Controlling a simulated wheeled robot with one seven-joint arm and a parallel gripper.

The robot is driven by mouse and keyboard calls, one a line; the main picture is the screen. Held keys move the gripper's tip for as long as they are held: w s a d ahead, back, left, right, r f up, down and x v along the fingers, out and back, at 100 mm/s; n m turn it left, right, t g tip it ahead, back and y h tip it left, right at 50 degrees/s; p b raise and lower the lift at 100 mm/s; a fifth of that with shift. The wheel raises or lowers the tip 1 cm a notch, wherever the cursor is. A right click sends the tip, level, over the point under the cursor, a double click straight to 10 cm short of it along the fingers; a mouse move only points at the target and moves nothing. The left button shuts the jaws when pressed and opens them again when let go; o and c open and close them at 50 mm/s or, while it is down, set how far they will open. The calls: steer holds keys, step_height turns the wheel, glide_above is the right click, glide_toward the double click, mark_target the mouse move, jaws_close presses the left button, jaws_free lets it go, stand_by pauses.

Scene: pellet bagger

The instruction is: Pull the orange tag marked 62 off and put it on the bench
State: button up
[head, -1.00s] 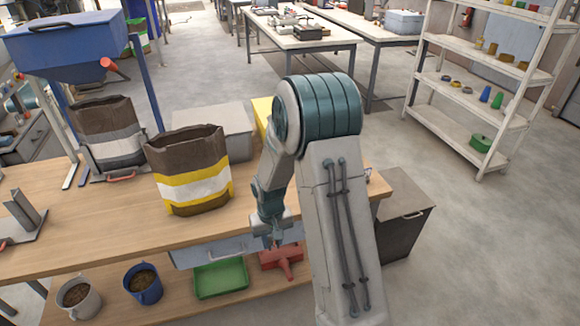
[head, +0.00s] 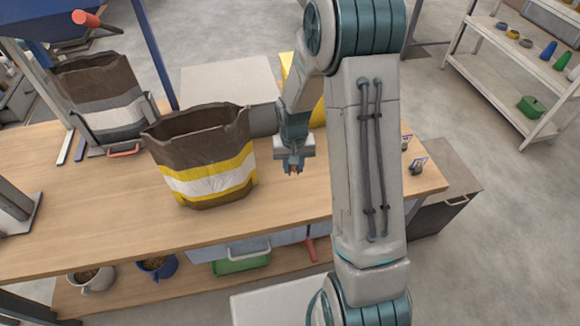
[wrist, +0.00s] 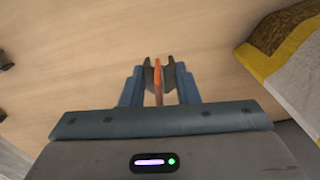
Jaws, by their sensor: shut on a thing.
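My gripper (head: 292,172) is above the wooden bench (head: 110,215), to the right of the brown bag with yellow and white bands. In the wrist view my gripper (wrist: 159,72) is shut on a thin orange piece (wrist: 158,75), seen edge-on between the dark fingertips. It looks like the orange tag, but no number can be read. The bench top (wrist: 90,50) lies beneath it in that view. I cannot tell the exact gap between the orange piece and the wood.
The banded bag (head: 205,160) stands left of my gripper; a second bag (head: 100,90) stands further back. Small items (head: 418,165) sit near the bench's right end. A green tray (head: 241,264) and mugs (head: 93,279) are on the lower shelf. The front middle of the bench is clear.

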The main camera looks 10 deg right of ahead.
mark_target(297, 197)
steer(key=s+m+b, duration=0.1)
steer(key=s+m, duration=0.1)
steer(key=m, duration=0.1)
steer(key=s+r+m+b, duration=0.1)
steer(key=s+m+b, duration=0.1)
steer(key=m, duration=0.1)
steer(key=shift+m, duration=0.4)
steer(key=shift+s+f+m+b, duration=0.2)
steer(key=shift+f+m+b, duration=0.2)
steer(key=shift+f+b, duration=0.5)
steer(key=shift+s+f+m+b, duration=0.25)
steer(key=shift+f+m+b, duration=0.15)
steer(key=shift+f+b, duration=0.5)
steer(key=shift+s+f+m+b, duration=0.2)
steer(key=shift+f+m+b, duration=0.2)
steer(key=shift+f+b, duration=0.5)
steer(key=shift+f, duration=0.1)
steer(key=shift+f+b, duration=0.25)
steer(key=shift+b, duration=0.2)
steer(key=o, duration=1.2)
steer(key=shift+c, duration=0.2)
